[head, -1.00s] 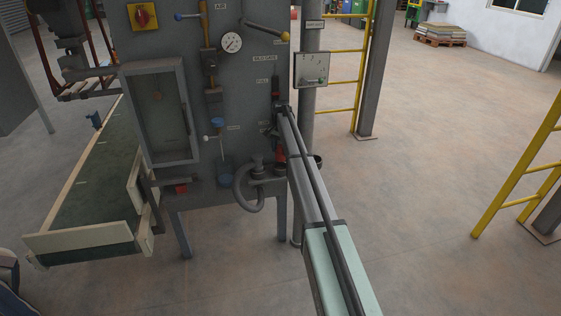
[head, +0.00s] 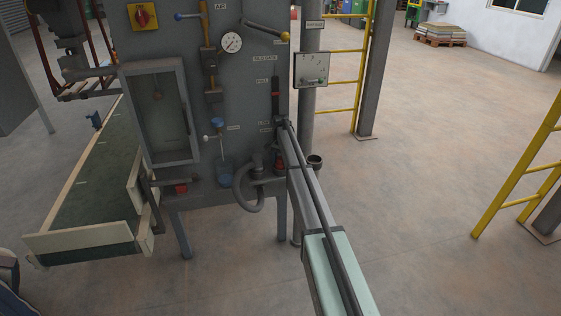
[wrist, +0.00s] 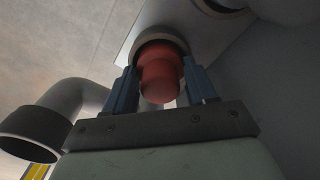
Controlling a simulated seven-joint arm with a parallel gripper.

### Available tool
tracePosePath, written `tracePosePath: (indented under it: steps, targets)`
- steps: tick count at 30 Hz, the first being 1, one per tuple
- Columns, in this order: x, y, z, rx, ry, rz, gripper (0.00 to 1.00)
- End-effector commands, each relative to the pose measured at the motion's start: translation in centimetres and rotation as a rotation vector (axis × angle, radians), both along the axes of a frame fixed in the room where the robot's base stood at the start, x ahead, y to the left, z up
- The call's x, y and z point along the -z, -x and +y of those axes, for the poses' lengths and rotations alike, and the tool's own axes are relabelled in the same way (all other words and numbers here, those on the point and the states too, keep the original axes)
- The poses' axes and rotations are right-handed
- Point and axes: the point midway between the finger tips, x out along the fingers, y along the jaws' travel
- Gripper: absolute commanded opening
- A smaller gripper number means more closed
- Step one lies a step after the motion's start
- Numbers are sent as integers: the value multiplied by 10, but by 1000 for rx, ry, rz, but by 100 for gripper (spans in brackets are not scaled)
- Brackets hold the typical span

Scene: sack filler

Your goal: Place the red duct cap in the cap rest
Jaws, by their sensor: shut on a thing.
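The red duct cap (wrist: 160,78) sits between the two blue fingers of my gripper (wrist: 162,84) in the wrist view, and the fingers are shut on it. Its far end meets a round grey ring (wrist: 150,42) on a pale plate. I cannot tell whether it is seated in that ring or only in front of it. In the head view a small red part, apparently the cap (head: 279,162), shows at the panel's lower right, left of my arm. My fingers are not clear there. A small dark round cup (head: 315,160) stands right of my arm; I cannot tell whether it is the cap rest.
A bent grey pipe (head: 247,190) hangs from the panel (head: 240,110) close left of my arm. An open pipe mouth (wrist: 32,130) shows in the wrist view. A grey post (head: 307,110) and control box (head: 311,70) stand at right.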

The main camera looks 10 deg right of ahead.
Motion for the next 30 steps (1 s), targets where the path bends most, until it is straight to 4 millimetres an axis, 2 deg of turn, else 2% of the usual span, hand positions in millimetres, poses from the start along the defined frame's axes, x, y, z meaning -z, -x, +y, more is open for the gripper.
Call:
tracePosePath:
  steps: [2,3,10,20,26,30]
  targets:
    - [2,0,0,0,0,0,25]
    - [2,0,0,0,0,0,58]
    - [2,0,0,0,0,0,80]
    - [-1,0,0,0,0,0,81]
    - [-24,0,0,0,0,-1,81]
    - [-51,0,0,0,1,-2,81]
